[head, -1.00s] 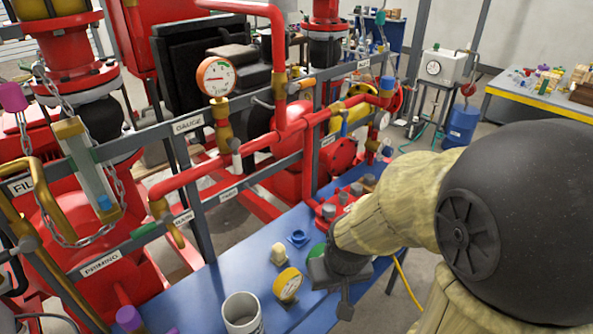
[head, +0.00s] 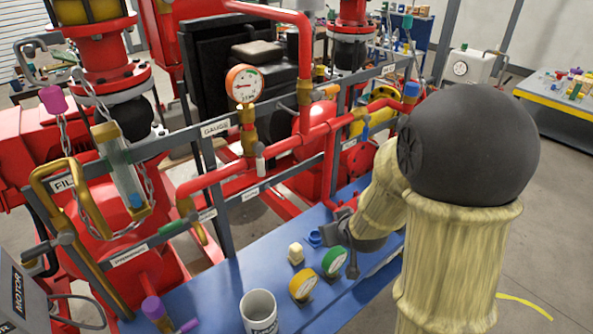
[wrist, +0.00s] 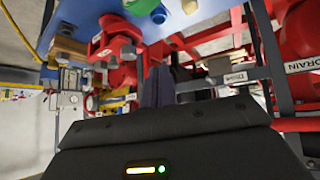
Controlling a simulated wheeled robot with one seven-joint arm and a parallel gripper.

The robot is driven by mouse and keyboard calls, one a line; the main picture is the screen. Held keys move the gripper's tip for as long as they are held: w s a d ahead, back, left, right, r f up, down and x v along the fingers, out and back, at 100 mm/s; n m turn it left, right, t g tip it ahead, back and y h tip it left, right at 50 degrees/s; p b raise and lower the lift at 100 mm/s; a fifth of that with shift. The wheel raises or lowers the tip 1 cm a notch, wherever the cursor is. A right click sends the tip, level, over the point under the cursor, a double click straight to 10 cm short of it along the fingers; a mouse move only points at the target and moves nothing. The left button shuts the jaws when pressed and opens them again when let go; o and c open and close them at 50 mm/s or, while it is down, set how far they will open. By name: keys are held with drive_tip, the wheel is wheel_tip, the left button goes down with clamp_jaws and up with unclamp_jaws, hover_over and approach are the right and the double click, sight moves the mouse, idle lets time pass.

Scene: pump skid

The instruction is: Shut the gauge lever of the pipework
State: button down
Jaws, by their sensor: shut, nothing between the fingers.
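The round gauge (head: 243,83) with an orange rim stands on a brass fitting (head: 248,132), beside the GAUGE label (head: 215,128) in the head view. A short pale handle (head: 260,160) hangs downward beside this fitting and looks like the gauge lever; I cannot tell its exact setting. My gripper shows dark in the head view (head: 342,232), over the blue bench, to the right of and lower than the fitting, apart from it. In the wrist view its fingers (wrist: 158,86) are together with nothing between them. The gauge lever cannot be made out there.
Red pipes (head: 215,178) and grey rails with labels cross between bench and pumps. A sight glass (head: 122,165) and chain hang at left.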

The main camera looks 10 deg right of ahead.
drive_tip(key=w+a+r+n+t+y+p, duration=0.4)
drive_tip(key=w+a+r+t+y+p, duration=0.2)
drive_tip(key=w+a+r+y, duration=0.2)
drive_tip(key=shift+a+r+n+t+y, duration=0.35)
drive_tip(key=shift+r+y, duration=0.35)
drive_tip(key=shift+r, duration=0.25)
